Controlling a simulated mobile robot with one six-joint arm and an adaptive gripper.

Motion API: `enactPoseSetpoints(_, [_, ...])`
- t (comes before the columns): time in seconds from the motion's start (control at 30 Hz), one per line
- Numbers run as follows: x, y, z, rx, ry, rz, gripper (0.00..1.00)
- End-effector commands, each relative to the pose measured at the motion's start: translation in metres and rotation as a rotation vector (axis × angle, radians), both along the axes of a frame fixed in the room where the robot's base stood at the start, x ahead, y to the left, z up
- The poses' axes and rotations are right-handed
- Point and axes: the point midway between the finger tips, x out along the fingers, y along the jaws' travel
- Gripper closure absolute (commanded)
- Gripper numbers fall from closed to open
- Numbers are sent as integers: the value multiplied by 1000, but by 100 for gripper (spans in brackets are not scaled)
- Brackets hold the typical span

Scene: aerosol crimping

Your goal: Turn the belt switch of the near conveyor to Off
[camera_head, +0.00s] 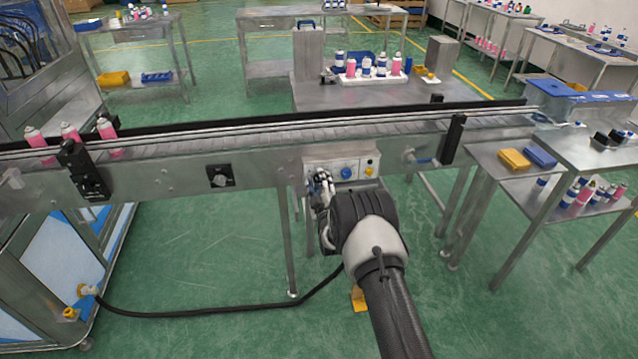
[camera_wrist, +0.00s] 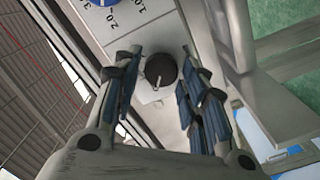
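The near conveyor (camera_head: 240,160) runs across the head view, with a pale control panel (camera_head: 343,166) on its front side. In the wrist view a round black switch knob (camera_wrist: 161,71) with a light pointer mark sits on the panel. The mark points towards the bottom of that picture. I cannot read an On or Off label. My gripper (camera_wrist: 163,56) is open, its two blue-padded fingers on either side of the knob with gaps showing. In the head view my gripper (camera_head: 321,182) is at the panel's left end and hides the black knob there.
A blue dial (camera_head: 347,173) and a yellow button (camera_head: 369,171) are right of my gripper; the dial (camera_wrist: 100,2) shows numbers in the wrist view. Pink bottles (camera_head: 107,133) stand on the belt at left. A black hose (camera_head: 220,309) lies on the floor.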

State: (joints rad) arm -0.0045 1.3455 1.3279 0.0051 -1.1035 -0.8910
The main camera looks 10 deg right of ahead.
Motion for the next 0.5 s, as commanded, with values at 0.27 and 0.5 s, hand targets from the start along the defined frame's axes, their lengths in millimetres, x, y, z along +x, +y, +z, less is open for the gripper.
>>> enactPoseSetpoints(0.27, [0, 0, 0, 1, 1, 1, 51])
enactPoseSetpoints(0.5, [-4, 0, -1, 1, 3, 0, 51])
